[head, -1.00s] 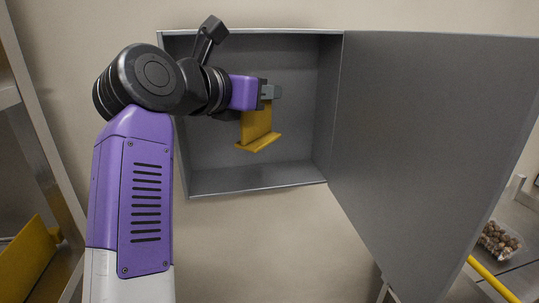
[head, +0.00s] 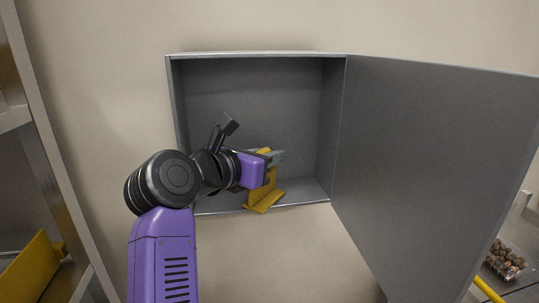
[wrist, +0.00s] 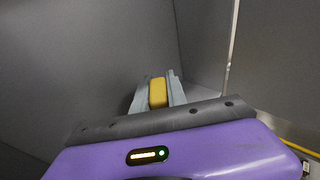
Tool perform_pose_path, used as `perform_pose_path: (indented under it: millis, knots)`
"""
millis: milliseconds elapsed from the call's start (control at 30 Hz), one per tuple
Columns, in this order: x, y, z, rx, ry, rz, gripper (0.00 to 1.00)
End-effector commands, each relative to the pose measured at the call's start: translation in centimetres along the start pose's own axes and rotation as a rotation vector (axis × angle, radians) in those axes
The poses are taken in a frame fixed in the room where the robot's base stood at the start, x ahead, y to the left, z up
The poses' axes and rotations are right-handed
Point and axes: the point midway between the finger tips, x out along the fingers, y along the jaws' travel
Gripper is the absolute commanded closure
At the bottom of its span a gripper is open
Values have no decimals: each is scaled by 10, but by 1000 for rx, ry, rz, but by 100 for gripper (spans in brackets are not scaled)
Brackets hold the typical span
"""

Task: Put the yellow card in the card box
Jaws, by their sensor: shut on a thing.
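The card box (head: 330,130) is a grey metal wall box, with its door (head: 430,150) swung wide open to the right. The yellow card (head: 262,196) is a thin upright plate on a wider flat foot. My gripper (head: 270,158) is shut on the card's upper part, at the mouth of the box. The card's foot is low, close to the box's bottom front edge; I cannot tell whether it touches the floor. In the wrist view the card's yellow top (wrist: 158,93) shows between the two grey fingers. The fingers hide part of the card.
A shelf frame with a yellow panel (head: 30,268) stands at the lower left. A clear tray of brown round items (head: 505,258) lies on a surface at the lower right, near a yellow bar (head: 488,290). The box interior looks otherwise empty.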

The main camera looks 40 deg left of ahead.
Motion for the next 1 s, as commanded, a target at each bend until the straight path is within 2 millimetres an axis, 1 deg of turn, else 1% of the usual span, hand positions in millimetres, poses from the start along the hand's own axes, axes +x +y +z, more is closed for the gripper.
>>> perform_pose_path:
  millis: [67, 100, 167, 200, 567, 667, 767, 1000]
  knots:
    - [0, 0, -3, -1, 0, 1, 100]
    - [0, 0, -2, -1, 0, 1, 74]
    - [0, 0, -2, -1, 0, 0, 63]
    - [0, 0, -2, -1, 0, 0, 60]
    - [-1, 0, 1, 0, 0, 0, 60]
    - [-12, 2, -1, -1, -1, 3, 60]
    - [-30, 2, -2, 1, -1, 4, 60]
    - [-80, 2, -1, 2, -1, 4, 60]
